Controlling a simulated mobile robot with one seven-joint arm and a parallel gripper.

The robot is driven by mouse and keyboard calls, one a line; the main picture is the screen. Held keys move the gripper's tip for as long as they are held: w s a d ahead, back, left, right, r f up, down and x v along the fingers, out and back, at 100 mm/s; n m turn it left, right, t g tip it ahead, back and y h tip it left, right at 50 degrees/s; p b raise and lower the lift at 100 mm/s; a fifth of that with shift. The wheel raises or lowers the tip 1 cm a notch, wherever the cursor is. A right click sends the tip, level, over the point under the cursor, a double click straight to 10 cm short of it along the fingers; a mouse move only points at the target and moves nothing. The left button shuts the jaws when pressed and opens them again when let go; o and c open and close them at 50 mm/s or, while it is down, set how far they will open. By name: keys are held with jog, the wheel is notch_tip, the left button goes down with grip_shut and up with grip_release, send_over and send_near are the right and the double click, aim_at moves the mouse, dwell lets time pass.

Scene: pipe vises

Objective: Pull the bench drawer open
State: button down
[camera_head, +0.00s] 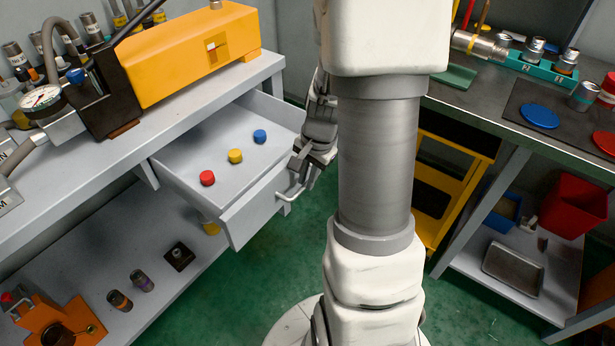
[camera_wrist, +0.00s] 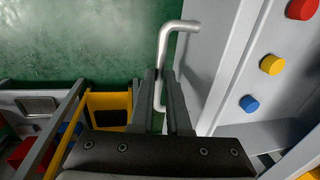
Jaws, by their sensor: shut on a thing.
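The bench drawer (camera_head: 262,213) is grey and stands pulled out from under the left bench in the head view. Its inside shows a red cap (camera_head: 207,178), a yellow cap (camera_head: 235,156) and a blue cap (camera_head: 260,136). The drawer front also shows in the wrist view (camera_wrist: 212,65). A light bar handle (camera_head: 290,197) is fixed to the drawer front and shows in the wrist view (camera_wrist: 172,33). My gripper (camera_head: 304,172) is at the handle, and its fingers (camera_wrist: 166,76) are shut on the bar. Part of the handle is hidden between the fingers.
The left bench (camera_head: 80,160) carries a yellow machine (camera_head: 195,55) and a gauge (camera_head: 41,98). Its lower shelf (camera_head: 150,290) holds small parts. A yellow cart (camera_head: 440,185) and another bench (camera_head: 480,105) stand at the right. Green floor (camera_head: 275,270) is clear before the drawer.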

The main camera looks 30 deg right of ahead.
jog(key=c, duration=0.9)
grip_release()
jog(key=s+r+p, duration=0.1)
jog(key=r+p, duration=0.1)
jog(key=r, duration=0.3)
jog(key=s+r+p, duration=0.1)
jog(key=r+p, duration=0.1)
jog(key=r, duration=0.4)
jog(key=s+d+r+p, duration=0.1)
jog(key=r, duration=0.5)
jog(key=shift+d+r+p, duration=0.1)
jog(key=shift+p, duration=0.3)
jog(key=a+r+n+t+p, duration=0.1)
jog(key=a+r+n+p, duration=0.5)
jog(key=r, duration=0.5)
jog(key=s+a+r+n+t+p, duration=0.1)
jog(key=s+a+r+n, duration=0.1)
jog(key=s+a+r, duration=0.1)
jog(key=s+a+r+n+p, duration=0.2)
jog(key=s+a+r+n, duration=0.1)
jog(key=a+r, duration=0.1)
jog(key=s+a+r+n+t+p, duration=0.1)
jog(key=s+a+r+n+p, duration=0.1)
jog(key=s+a+r, duration=0.1)
jog(key=shift+a+r+n+t+h, duration=0.3)
jog(key=shift+a+n+h, duration=0.1)
